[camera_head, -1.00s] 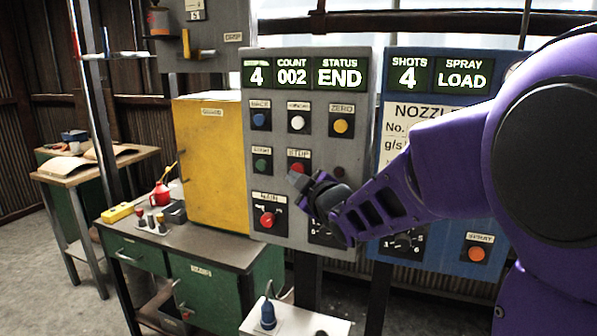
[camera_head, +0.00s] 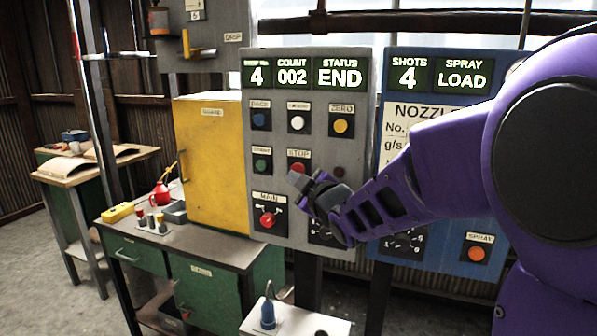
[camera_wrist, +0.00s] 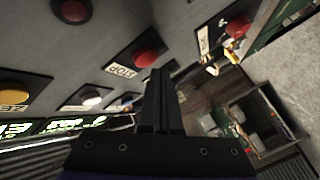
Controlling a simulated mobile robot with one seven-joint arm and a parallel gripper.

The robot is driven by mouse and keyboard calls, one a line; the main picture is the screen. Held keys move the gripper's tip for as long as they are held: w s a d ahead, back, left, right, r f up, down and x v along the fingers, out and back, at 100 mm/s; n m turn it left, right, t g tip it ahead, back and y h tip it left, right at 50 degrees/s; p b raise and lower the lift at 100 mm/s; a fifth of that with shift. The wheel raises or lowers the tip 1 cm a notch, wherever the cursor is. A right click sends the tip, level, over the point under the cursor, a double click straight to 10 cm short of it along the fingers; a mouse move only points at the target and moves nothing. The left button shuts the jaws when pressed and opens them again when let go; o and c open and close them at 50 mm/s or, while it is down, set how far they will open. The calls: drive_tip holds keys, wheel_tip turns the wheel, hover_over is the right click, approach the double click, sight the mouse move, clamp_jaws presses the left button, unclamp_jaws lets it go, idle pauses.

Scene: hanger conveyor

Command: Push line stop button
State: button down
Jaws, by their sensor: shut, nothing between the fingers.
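The grey control panel (camera_head: 320,205) stands in the middle of the head view. Its red stop button (camera_head: 299,167) sits under the STOP label and is partly covered by my gripper. In the wrist view, the red stop button (camera_wrist: 150,58) is beside its STOP label (camera_wrist: 122,73), just beyond my fingertips. My gripper (camera_head: 297,179) is shut and empty, in front of the panel at the button's lower edge. It also shows in the wrist view (camera_wrist: 160,74). I cannot tell whether the fingertips touch the button. The panel's display (camera_head: 338,73) reads END.
A dark red button or lamp (camera_head: 339,172) is right of STOP, and a green button (camera_head: 262,166) is left. The red MAIN switch (camera_head: 267,219) is below left. A blue spray panel (camera_head: 440,272) stands right, a yellow cabinet (camera_head: 210,165) left on a green bench (camera_head: 205,248).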

drive_tip(key=shift+w, duration=0.1)
drive_tip(key=shift+w+d, duration=0.15)
drive_tip(key=shift+w, duration=0.15)
drive_tip(key=shift+w+d, duration=0.2)
drive_tip(key=shift+w, duration=0.25)
idle(0.9)
drive_tip(key=shift+s+b, duration=0.15)
drive_tip(key=shift+b, duration=0.25)
drive_tip(key=shift+s+a+b, duration=0.3)
drive_tip(key=shift+s+b, duration=0.15)
drive_tip(key=shift+s, duration=0.25)
